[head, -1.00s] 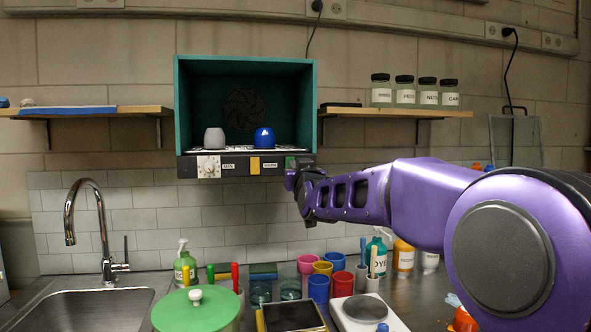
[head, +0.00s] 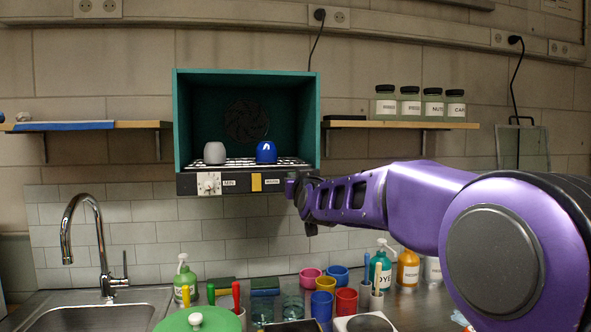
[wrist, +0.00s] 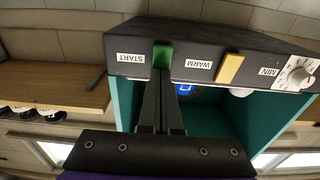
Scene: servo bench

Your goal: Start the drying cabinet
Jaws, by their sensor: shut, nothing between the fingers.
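The teal drying cabinet (head: 312,120) hangs on the wall, open at the front, with a dark control strip (head: 238,183) along its lower edge. In the wrist view, a green button (wrist: 163,54) is beside the START label (wrist: 131,58). A yellow button (wrist: 229,69) is by WARM, and a white dial (wrist: 298,73) by MIN. My gripper (wrist: 162,74) is shut and empty, its fingertips right at the green button and overlapping its edge; I cannot tell whether they press it. In the head view my gripper (head: 291,187) hides the green button.
A grey cup (head: 214,153) and a blue cup (head: 266,152) stand upside down on the cabinet's rack. Shelves flank the cabinet; the right one (head: 400,125) holds several labelled jars. Below are a sink tap (head: 100,240) and a counter crowded with cups and bottles.

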